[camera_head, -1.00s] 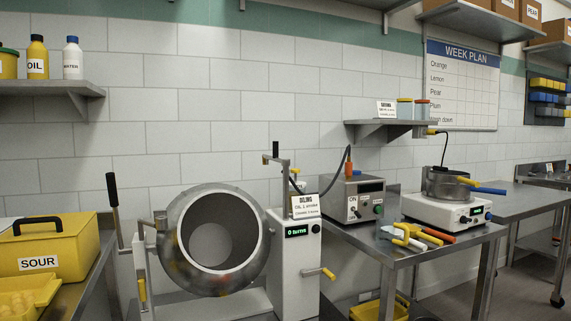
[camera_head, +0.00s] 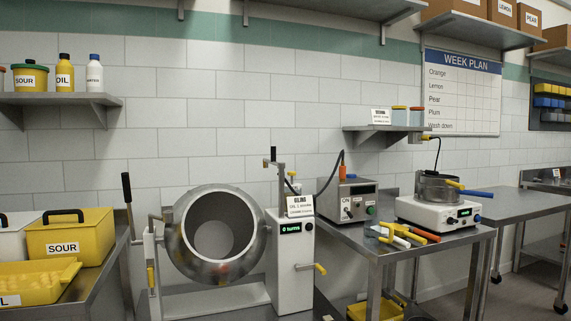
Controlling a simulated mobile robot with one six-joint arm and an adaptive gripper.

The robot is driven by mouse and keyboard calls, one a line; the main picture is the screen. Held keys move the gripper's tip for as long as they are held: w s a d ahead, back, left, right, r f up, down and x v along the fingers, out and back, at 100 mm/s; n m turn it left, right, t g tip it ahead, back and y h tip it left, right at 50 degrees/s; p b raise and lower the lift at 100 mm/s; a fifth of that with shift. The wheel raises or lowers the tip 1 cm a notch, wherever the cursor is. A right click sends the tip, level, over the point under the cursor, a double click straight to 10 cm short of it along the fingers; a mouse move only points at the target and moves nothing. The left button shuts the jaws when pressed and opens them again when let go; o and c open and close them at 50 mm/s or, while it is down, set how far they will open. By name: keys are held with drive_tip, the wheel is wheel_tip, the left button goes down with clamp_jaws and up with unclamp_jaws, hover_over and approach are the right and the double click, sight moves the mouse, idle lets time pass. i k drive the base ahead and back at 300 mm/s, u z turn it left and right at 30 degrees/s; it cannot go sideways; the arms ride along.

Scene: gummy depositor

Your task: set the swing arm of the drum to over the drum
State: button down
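The round grey steel drum (camera_head: 215,237) sits tilted in its stand, its open mouth facing me and empty as far as I can see. To its right stands the white control housing (camera_head: 291,262) with a green display and a yellow-handled crank. A thin grey post rises behind the housing, with what looks like the swing arm (camera_head: 277,163) at its top. The arm is a short bar with a black upright knob, right of the drum mouth. How far back it reaches is hard to tell. My gripper is not in view.
A tall black-handled lever (camera_head: 128,200) stands left of the drum. A bench at left holds a yellow SOUR box (camera_head: 70,235) and a yellow tray (camera_head: 38,283). A steel table (camera_head: 390,248) at right holds a control box (camera_head: 347,200), yellow-handled tools and a hotplate (camera_head: 438,210) with a pot.

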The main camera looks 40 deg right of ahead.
sight(273, 162)
drive_tip(key=k, duration=0.2)
drive_tip(key=z, duration=0.4)
drive_tip(key=i, duration=1.2)
drive_tip(key=u, duration=0.45)
